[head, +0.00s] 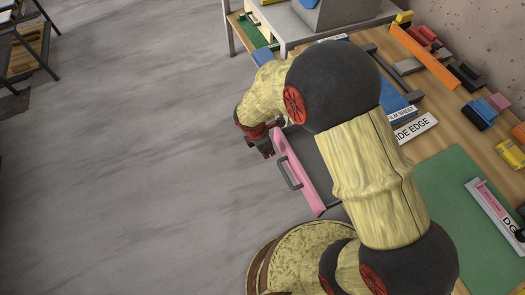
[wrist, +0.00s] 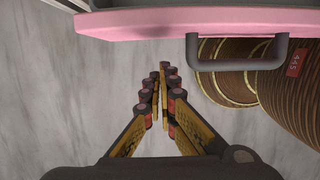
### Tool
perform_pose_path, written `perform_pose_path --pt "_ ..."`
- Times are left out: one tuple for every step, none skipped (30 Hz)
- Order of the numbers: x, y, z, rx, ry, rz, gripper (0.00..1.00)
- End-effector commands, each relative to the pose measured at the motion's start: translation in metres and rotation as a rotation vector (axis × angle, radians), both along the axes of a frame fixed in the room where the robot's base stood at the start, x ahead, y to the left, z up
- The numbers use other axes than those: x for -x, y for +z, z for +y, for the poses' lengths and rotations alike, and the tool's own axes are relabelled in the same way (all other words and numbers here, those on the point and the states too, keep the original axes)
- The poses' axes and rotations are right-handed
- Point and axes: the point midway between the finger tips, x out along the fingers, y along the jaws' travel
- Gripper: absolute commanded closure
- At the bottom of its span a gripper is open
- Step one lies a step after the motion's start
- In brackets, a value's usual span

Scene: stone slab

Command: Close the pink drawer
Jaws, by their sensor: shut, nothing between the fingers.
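The pink drawer (head: 297,170) is open, sticking out from under the wooden worktop at its left side. Its dark grey handle (head: 289,173) is on the pink front face. In the wrist view the pink front (wrist: 150,23) spans the top, with the handle (wrist: 236,64) right of centre. My gripper (head: 264,148) is in front of the drawer's far end in the head view. In the wrist view my gripper (wrist: 160,75) is shut and empty, its fingertips pointing at the pink front, left of the handle. I see no clear contact. My arm hides part of the drawer.
The worktop (head: 452,103) holds a green mat (head: 465,205), blue and orange blocks, and white label signs (head: 415,128). A grey-topped table (head: 290,25) stands at the back. The grey floor (head: 130,150) left of the drawer is clear.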

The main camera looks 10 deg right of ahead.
Motion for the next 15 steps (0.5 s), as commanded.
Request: perform_pose_path --pt "-0.003 0.000 -0.008 -0.001 -0.005 -0.004 1.00" --pt "-0.004 0.000 -0.011 -0.002 -0.004 -0.004 1.00" --pt "-0.005 0.001 -0.015 -0.002 -0.004 -0.004 1.00" --pt "-0.006 0.001 -0.017 -0.002 -0.004 -0.004 1.00" --pt "-0.006 0.001 -0.019 -0.002 -0.003 -0.003 1.00" --pt "-0.007 0.001 -0.021 -0.002 -0.002 -0.003 1.00" --pt "-0.007 0.002 -0.023 -0.002 -0.001 -0.003 1.00" --pt "-0.007 0.002 -0.024 -0.002 -0.001 -0.002 1.00" --pt "-0.007 0.002 -0.025 -0.002 -0.001 -0.002 1.00" --pt "-0.007 0.002 -0.025 -0.002 -0.001 -0.002 1.00" --pt "-0.007 0.002 -0.025 -0.002 -0.001 -0.002 1.00" --pt "-0.007 0.002 -0.025 -0.002 -0.001 -0.002 1.00" --pt "-0.007 0.002 -0.025 -0.002 -0.001 -0.002 1.00" --pt "-0.007 0.003 -0.025 -0.002 -0.001 -0.002 1.00" --pt "-0.007 0.003 -0.025 -0.002 -0.001 -0.002 1.00"
